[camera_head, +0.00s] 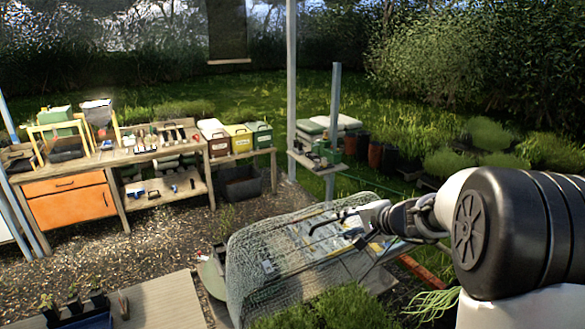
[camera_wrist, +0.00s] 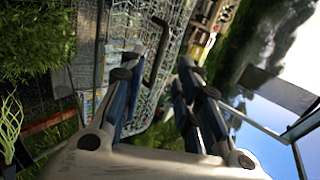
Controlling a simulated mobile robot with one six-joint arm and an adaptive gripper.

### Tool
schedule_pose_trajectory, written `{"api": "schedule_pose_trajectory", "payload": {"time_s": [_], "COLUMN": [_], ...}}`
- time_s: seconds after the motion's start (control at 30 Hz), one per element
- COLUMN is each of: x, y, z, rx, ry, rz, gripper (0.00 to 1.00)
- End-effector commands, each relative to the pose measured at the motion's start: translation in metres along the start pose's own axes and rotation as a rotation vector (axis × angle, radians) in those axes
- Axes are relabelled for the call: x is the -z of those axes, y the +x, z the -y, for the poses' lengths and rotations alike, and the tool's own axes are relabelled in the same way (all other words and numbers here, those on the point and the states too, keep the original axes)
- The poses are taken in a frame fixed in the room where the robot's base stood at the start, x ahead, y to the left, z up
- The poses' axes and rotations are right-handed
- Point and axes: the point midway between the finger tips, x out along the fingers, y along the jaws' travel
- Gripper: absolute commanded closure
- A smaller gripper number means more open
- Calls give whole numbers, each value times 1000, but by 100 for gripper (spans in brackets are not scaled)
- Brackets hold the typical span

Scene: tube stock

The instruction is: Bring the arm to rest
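My gripper (camera_head: 345,222) is held out in the air at the right centre of the head view, over or in front of a mesh-covered mound or crate (camera_head: 262,262). In the wrist view the two dark-blue fingers of my gripper (camera_wrist: 158,72) stand apart with a clear gap. My arm comes in from the right of the head view.
A wooden workbench (camera_head: 140,154) with an orange drawer cabinet (camera_head: 72,203) stands at the left. Lidded boxes (camera_head: 238,140) sit on a side bench. A wooden board surface (camera_head: 165,305) is at lower left. Leafy plants (camera_head: 340,308) grow below my arm. Gravel ground between is open.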

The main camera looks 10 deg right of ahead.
Motion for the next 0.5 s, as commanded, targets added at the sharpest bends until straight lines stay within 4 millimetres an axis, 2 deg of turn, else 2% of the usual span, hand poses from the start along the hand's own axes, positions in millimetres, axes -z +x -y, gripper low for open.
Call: {"api": "schedule_pose_trajectory", "payload": {"time_s": [0.17, 0.2, 0.27, 0.3, 0.37, 0.4, 0.47, 0.5], "x": [-82, -105, -137, -156, -182, -197, -217, -228], "y": [-15, -21, -33, -41, -53, -61, -74, -82], "z": [-31, -44, -66, -83, -111, -132, -165, -188], "rx": [-57, -80, -118, -146, -190, -220, -268, -301], "ry": [-210, -272, -365, -425, -516, -575, -664, -723], "rz": [107, 136, 175, 199, 228, 245, 264, 272], "gripper": [70, 70, 70, 70, 70, 70, 70, 70]}}
